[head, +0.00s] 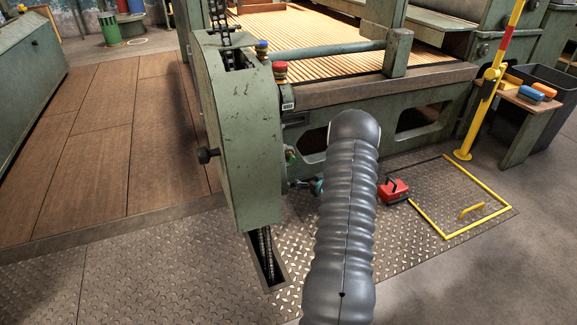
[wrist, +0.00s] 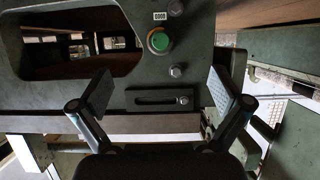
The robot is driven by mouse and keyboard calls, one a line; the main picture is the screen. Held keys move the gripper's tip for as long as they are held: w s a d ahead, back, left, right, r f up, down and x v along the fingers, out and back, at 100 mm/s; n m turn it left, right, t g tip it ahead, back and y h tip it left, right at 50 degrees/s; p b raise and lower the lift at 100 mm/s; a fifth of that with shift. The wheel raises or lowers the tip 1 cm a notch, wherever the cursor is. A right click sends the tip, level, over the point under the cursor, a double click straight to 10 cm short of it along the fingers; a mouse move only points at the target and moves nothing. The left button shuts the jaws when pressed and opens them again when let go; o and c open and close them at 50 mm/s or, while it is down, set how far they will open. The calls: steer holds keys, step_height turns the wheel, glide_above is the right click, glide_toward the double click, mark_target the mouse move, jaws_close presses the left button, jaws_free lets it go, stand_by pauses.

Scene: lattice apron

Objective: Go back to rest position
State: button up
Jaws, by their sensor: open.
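My gripper (wrist: 162,92) is open and empty in the wrist view, with its two flat pads spread wide apart. Between and beyond the pads is a dark green machine panel with a round green button (wrist: 159,40), a small white label (wrist: 160,16) and a slotted plate (wrist: 163,99). No contact between the pads and the panel can be made out. In the head view my grey ribbed arm reaches toward the green machine (head: 245,140) and hides most of the gripper.
A red block-like object (head: 393,191) lies on the metal plate floor, right of my arm. A yellow post (head: 482,100) and a wooden side table (head: 525,101) stand at the right. Brown floor panels (head: 95,150) at the left are clear.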

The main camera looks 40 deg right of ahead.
steer(key=shift+s, duration=0.1)
steer(key=p+v, duration=0.2)
steer(key=v, duration=0.8)
